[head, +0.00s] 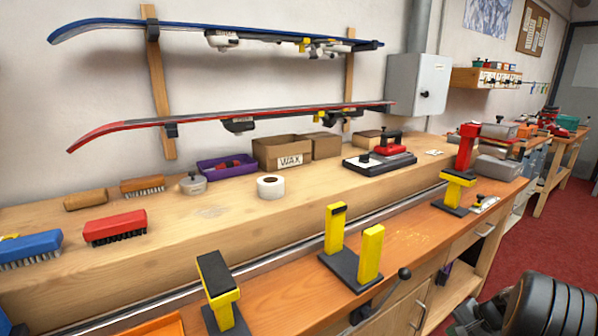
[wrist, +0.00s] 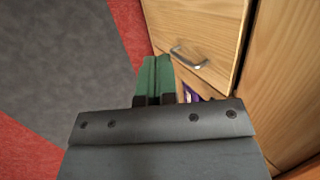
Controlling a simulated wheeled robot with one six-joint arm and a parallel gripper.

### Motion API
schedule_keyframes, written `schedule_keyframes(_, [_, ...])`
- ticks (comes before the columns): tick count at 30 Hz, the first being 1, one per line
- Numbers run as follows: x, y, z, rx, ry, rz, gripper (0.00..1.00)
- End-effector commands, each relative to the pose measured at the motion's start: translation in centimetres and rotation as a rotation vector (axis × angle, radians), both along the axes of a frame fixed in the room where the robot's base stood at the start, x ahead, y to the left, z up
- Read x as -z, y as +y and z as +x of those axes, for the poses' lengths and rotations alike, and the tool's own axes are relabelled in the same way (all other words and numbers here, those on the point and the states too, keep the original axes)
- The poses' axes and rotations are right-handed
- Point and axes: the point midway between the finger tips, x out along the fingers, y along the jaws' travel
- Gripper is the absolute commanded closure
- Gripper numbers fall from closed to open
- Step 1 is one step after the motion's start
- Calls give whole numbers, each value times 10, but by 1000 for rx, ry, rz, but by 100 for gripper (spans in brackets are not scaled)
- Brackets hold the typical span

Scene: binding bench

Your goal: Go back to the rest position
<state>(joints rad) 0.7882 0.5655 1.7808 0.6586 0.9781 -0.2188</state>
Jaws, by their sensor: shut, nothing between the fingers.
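My gripper (wrist: 156,62) shows in the wrist view, its two green fingers side by side and shut with nothing between them. It points down past a wooden cabinet front (wrist: 200,25) with a metal handle (wrist: 189,57), over the floor. In the head view dark rounded parts of my arm show at the lower right corner, beside the bench; the fingers cannot be made out there.
The wooden bench (head: 330,290) carries yellow-and-black ski vises (head: 370,253). Brushes (head: 115,228), a tape roll (head: 270,187) and a WAX box (head: 282,153) stand on the raised shelf behind. Red floor (head: 540,225) is open to the right.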

Motion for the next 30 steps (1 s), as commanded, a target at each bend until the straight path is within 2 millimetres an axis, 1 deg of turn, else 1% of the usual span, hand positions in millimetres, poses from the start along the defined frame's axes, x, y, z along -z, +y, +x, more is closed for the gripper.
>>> schedule_keyframes(1, [-37, 22, -8, -55, 30, -38, 100])
schedule_keyframes(2, [-50, 33, -13, -86, 50, -61, 100])
schedule_keyframes(3, [-69, 50, -21, -132, 74, -94, 100])
schedule_keyframes(5, [-101, 74, -34, -205, 102, -151, 100])
schedule_keyframes(6, [-123, 91, -43, -257, 115, -195, 100])
schedule_keyframes(8, [-158, 116, -57, -339, 124, -265, 100])
schedule_keyframes(9, [-181, 132, -68, -395, 126, -313, 100])
schedule_keyframes(11, [-213, 153, -83, -475, 117, -383, 100])
schedule_keyframes(12, [-233, 166, -92, -527, 105, -428, 100])
schedule_keyframes(14, [-260, 184, -106, -600, 80, -493, 100])
schedule_keyframes(15, [-277, 194, -114, -646, 59, -531, 100])
schedule_keyframes(19, [-326, 222, -134, -770, -26, -628, 100])
schedule_keyframes(21, [-347, 234, -139, -812, -77, -657, 100])
schedule_keyframes(24, [-372, 248, -141, -846, -144, -682, 100])
schedule_keyframes(27, [-386, 256, -141, -868, -183, -694, 100])
schedule_keyframes(30, [-390, 260, -141, -881, -193, -695, 100])
